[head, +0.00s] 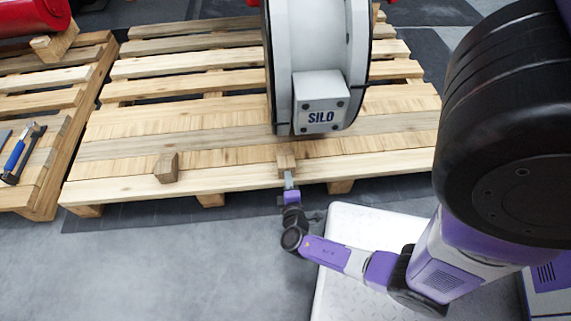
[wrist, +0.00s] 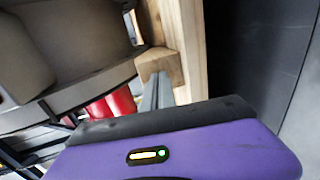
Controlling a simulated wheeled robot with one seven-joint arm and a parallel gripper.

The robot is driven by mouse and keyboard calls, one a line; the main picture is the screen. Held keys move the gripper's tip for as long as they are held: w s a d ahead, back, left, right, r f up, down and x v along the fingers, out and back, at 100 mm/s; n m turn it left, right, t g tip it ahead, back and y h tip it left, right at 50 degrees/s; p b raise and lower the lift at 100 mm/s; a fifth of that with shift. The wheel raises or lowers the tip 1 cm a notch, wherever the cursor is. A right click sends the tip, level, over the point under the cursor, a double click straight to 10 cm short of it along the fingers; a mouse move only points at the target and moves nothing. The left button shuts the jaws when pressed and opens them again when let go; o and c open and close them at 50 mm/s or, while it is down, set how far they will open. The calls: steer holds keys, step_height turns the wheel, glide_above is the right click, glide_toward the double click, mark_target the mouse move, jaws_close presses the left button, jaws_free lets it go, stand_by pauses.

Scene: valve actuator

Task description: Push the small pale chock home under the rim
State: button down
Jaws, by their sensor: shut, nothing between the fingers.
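The small pale chock (head: 286,160) is a wooden block on the pallet, in front of the lower edge of the large white round actuator (head: 306,45). Its rim (head: 283,128) comes down just behind the chock; I cannot tell whether they touch. My gripper (head: 289,178) is shut and empty, its tips at the chock's near face, touching or nearly so. In the wrist view the chock (wrist: 160,66) shows just beyond the grey fingers (wrist: 157,92), with the big rounded body (wrist: 75,45) at its left.
A second wooden block (head: 166,168) stands on the pallet (head: 110,190) to the left, with clear boards between. A blue-handled tool (head: 17,152) lies on another pallet at far left. A red cylinder (head: 30,15) is at upper left. Grey floor (head: 170,260) is open in front.

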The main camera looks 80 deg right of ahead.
mark_target(284, 150)
steer(key=shift+w+d, duration=0.35)
steer(key=shift+d, duration=0.5)
steer(key=shift+w+d+b, duration=0.1)
steer(key=shift+d+b, duration=0.25)
steer(key=shift+b, duration=0.05)
steer(key=shift+w+d, duration=0.1)
steer(key=shift+d, duration=0.2)
steer(key=shift+w+d, duration=0.1)
steer(key=shift+d, duration=0.2)
steer(key=shift+w+d+b, duration=0.25)
steer(key=shift+d+b, duration=0.25)
steer(key=shift+d, duration=0.15)
steer(key=shift+w+d, duration=0.1)
steer(key=shift+d, duration=0.25)
steer(key=shift+r+b+x, duration=0.25)
steer(key=shift+b+x, duration=0.3)
steer(key=shift+x, duration=0.4)
steer(key=shift+w+d, duration=0.15)
steer(key=shift+d, duration=0.25)
steer(key=shift+w+d+b, duration=0.25)
steer(key=shift+d+b, duration=0.25)
steer(key=shift+d, duration=0.25)
